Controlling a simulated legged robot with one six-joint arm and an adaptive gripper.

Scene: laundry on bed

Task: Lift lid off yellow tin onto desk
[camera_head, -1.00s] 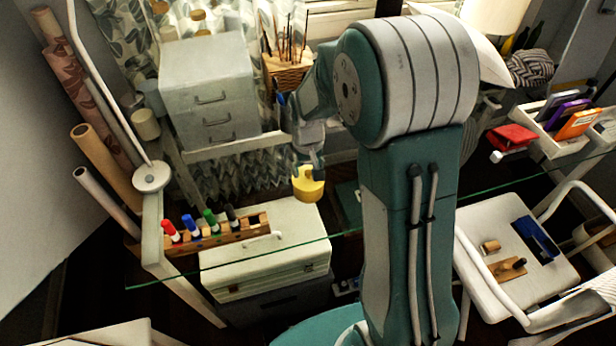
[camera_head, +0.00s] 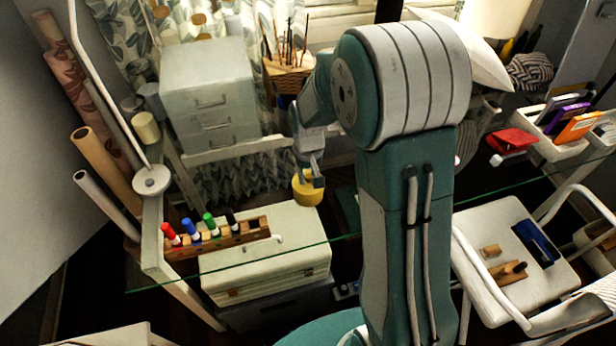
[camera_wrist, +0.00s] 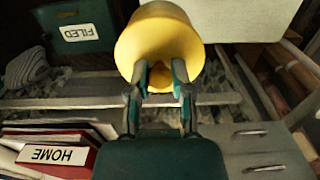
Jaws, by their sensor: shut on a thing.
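The yellow tin (camera_head: 306,193) shows beyond the glass desk's edge in the head view, small and partly covered by my gripper (camera_head: 311,176). In the wrist view a round yellow lid face (camera_wrist: 142,50) fills the top middle, with a small knob (camera_wrist: 160,76) on it. My gripper (camera_wrist: 160,84) has its two fingers on either side of this knob and is shut on it. I cannot tell whether there is a gap between lid and tin. The tin's base is hard to make out in both views.
A wooden rack with several markers (camera_head: 215,238) stands left on the glass desk (camera_head: 340,237). A cream case (camera_head: 265,262) shows below the glass. Grey drawers (camera_head: 210,95) and a pencil holder (camera_head: 287,78) stand behind. A red book (camera_wrist: 60,158) shows in the wrist view.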

